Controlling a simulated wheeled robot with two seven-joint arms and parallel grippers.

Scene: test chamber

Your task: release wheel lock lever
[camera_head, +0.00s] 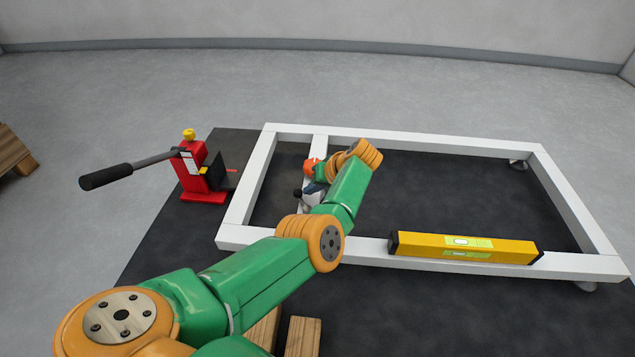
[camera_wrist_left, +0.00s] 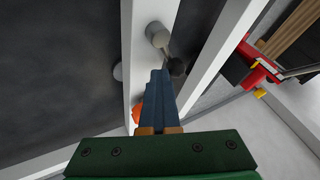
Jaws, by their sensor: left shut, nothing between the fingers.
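The wheel lock lever has a black ball knob (camera_wrist_left: 176,67) on a thin rod from a grey round hub (camera_wrist_left: 155,31), mounted on the white frame's inner crossbar. In the head view the dark knob (camera_head: 298,193) shows just left of my left gripper (camera_head: 312,189). My left gripper's blue fingers (camera_wrist_left: 160,76) are shut and empty. In the left wrist view their tips lie close beside the knob; I cannot tell whether they touch it. An orange-red part (camera_head: 311,165) by the crossbar is partly hidden behind the fingers in the wrist view. My right gripper is not in view.
The white frame (camera_head: 440,140) lies over a dark mat (camera_head: 150,260). A yellow spirit level (camera_head: 465,248) rests on its near bar. A red jack (camera_head: 203,180) with a long black handle (camera_head: 105,177) stands left. Wooden pieces (camera_head: 302,336) lie at the near edge.

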